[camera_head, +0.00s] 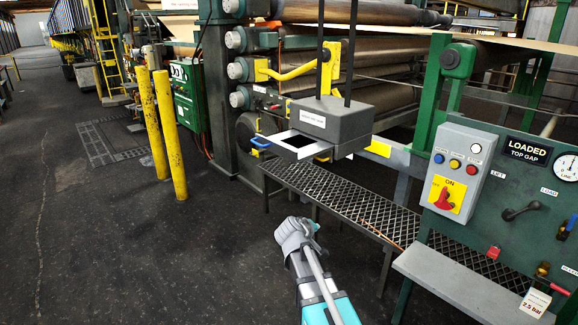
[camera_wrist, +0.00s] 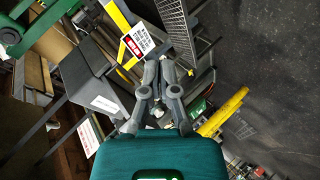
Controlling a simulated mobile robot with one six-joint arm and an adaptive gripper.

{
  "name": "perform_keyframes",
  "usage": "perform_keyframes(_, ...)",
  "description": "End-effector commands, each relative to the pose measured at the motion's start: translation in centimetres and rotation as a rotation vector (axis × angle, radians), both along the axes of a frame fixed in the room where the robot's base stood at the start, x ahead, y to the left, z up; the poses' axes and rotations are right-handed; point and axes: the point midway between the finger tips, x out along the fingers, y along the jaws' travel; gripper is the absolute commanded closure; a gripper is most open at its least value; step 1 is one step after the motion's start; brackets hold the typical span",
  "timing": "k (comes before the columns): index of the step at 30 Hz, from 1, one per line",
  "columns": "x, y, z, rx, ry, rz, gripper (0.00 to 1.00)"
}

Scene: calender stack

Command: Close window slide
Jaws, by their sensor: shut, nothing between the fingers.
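The window slide (camera_head: 292,142) is a flat white plate with a dark opening and a blue handle (camera_head: 260,143) at its left end. It sticks out to the left from a grey box (camera_head: 335,119) hung on two black rods. My gripper (camera_head: 311,224) is shut and empty, below the slide and apart from it, over the dark floor. In the wrist view, my gripper (camera_wrist: 159,62) shows with its fingers together.
A mesh walkway (camera_head: 345,197) runs behind my gripper. A green control panel (camera_head: 520,200) and grey switch box (camera_head: 458,168) stand at the right. Yellow posts (camera_head: 170,135) stand at the left. The floor (camera_head: 130,245) at the front left is clear.

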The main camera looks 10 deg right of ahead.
Motion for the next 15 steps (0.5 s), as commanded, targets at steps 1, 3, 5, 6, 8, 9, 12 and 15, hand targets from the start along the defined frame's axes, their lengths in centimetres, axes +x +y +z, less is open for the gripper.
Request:
perform_keyframes(1, 1.8, 0.3, 1.1, -0.055, -0.032, 0.039, 1.0)
perform_keyframes(3, 3.7, 0.9, 2.7, -0.139, -0.076, 0.099, 1.0)
perform_keyframes(5, 5.3, 1.6, 4.0, -0.21, -0.11, 0.154, 1.0)
perform_keyframes(6, 6.4, 2.1, 4.9, -0.258, -0.132, 0.191, 1.0)
perform_keyframes(8, 7.9, 3.0, 6.1, -0.328, -0.161, 0.249, 1.0)
perform_keyframes(9, 8.8, 3.7, 6.8, -0.375, -0.178, 0.288, 1.0)
perform_keyframes(12, 10.9, 5.6, 8.4, -0.483, -0.214, 0.385, 1.0)
perform_keyframes(15, 12.4, 7.3, 9.6, -0.571, -0.236, 0.467, 1.0)
